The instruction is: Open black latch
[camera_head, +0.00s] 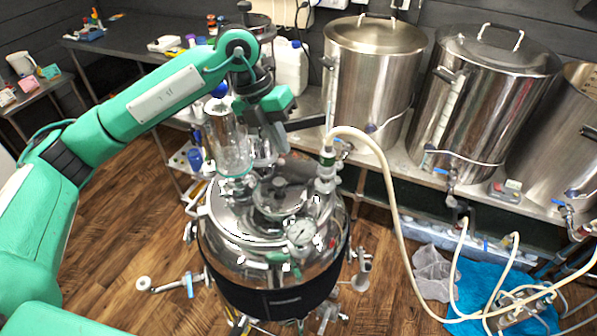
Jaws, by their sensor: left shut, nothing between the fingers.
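A shiny steel vessel (232,222) with a dark band (285,302) around its lower side stands in the middle. Its lid carries a round hatch, fittings and a pressure gauge (300,232). Small dark parts show on top of the lid, but I cannot tell for sure which is the black latch. My left gripper (279,146) points down above the back of the lid. Its fingers are shut and empty. I cannot tell whether they touch anything. My right gripper is out of view.
A pale hose (392,195) rises from a fitting on the vessel and runs to the lower right. A clear glass cylinder (229,148) stands just left of my gripper. Large steel pots (372,75) line the bench at the right. Wooden floor is open at the left.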

